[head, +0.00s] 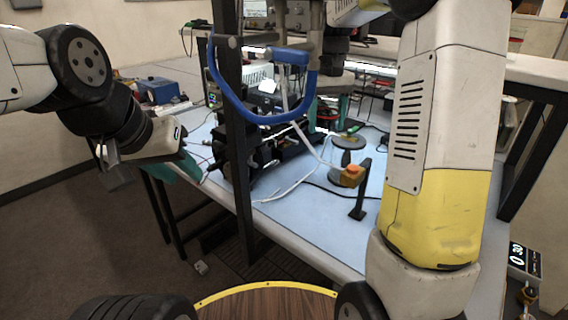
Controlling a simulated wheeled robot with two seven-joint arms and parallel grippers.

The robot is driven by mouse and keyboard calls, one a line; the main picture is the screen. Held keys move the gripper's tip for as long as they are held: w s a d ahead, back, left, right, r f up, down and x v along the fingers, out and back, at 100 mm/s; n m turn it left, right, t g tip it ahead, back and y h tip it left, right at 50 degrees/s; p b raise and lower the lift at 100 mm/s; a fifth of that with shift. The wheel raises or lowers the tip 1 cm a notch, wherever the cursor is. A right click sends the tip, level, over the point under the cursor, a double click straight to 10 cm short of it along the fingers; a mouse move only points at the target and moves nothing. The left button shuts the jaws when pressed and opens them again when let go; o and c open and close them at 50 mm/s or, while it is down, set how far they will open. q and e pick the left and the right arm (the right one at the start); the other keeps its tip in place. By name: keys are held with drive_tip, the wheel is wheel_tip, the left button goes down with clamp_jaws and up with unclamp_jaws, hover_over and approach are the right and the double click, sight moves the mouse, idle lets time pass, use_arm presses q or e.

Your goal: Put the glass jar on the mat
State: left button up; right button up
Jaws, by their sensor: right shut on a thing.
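My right gripper (327,118) is at the far side of the bench, beyond the blue tube, with its teal fingers apart around something small and pale. That is most likely the glass jar, but its outline is not clear. A light blue mat-like sheet (310,222) covers the bench top; I cannot tell whether it is the task's mat. My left gripper (190,166) hangs at the bench's left edge, seen from the side, with teal fingers. Its opening is hidden.
A dark upright post (236,150) and a curved blue tube (240,112) stand in front of the bench. Black equipment (262,155) and white cables fill its middle. The front sheet is clear.

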sight(319, 194)
wheel_tip(319, 194, down, 21)
drive_tip(key=shift+w+f, duration=0.1)
drive_tip(key=shift+f, duration=0.05)
idle(0.5)
drive_tip(key=shift+f, duration=0.1)
drive_tip(key=o, duration=1.6)
drive_tip(key=shift+c, duration=0.2)
